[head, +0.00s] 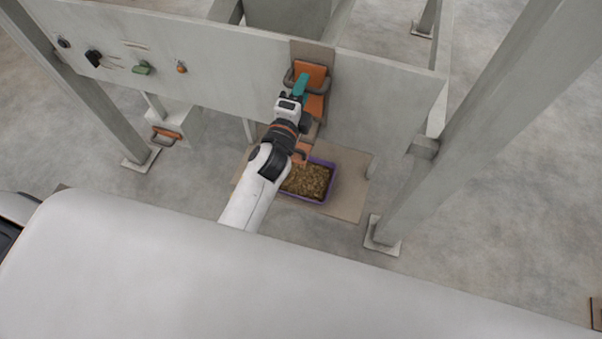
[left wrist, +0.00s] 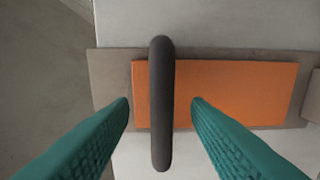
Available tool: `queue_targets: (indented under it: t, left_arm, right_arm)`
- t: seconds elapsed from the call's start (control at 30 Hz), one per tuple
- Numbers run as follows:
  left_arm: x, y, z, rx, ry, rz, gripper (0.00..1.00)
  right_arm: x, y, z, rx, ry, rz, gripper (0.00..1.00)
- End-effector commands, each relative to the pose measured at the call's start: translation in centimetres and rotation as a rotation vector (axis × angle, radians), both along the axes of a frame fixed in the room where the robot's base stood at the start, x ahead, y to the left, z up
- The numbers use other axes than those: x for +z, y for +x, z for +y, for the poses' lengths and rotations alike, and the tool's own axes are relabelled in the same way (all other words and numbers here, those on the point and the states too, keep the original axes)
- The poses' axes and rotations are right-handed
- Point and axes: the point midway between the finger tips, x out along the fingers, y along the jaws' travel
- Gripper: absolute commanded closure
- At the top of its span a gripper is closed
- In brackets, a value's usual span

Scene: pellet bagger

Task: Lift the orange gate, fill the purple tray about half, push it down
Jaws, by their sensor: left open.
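The orange gate (head: 316,72) is on the grey panel, with a dark handle bar across it. In the left wrist view the orange gate (left wrist: 240,92) lies behind the dark handle (left wrist: 161,140). My left gripper (head: 301,84) is in front of the gate. Its two teal fingers are open, one on each side of the handle, with gaps to it; the left wrist view shows the gripper (left wrist: 161,104) from behind. The purple tray (head: 331,186) stands below on a tan board and holds brownish pellets. My left arm hides part of the tray's left side. My right gripper is not seen.
The panel (head: 220,65) carries a black knob (head: 93,58), a green control (head: 141,68) and an orange button (head: 181,67). A box with an orange handle (head: 166,133) is at the left. Grey posts (head: 470,120) stand at both sides. The tan board (head: 346,197) is partly bare.

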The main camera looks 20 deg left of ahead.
Motion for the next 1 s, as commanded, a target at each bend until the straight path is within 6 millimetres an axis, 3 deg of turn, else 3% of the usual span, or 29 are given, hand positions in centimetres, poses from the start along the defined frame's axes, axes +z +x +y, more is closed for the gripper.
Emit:
queue_targets:
  t: [0.5,1.0]
  left_arm:
    - [-0.1,-6.0,0.2,0.000,-0.001,0.002,0.56]
    - [0.0,-6.8,0.2,0.000,-0.001,0.001,0.56]
  right_arm:
    - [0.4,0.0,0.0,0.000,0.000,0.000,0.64]
    - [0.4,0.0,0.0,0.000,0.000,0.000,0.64]
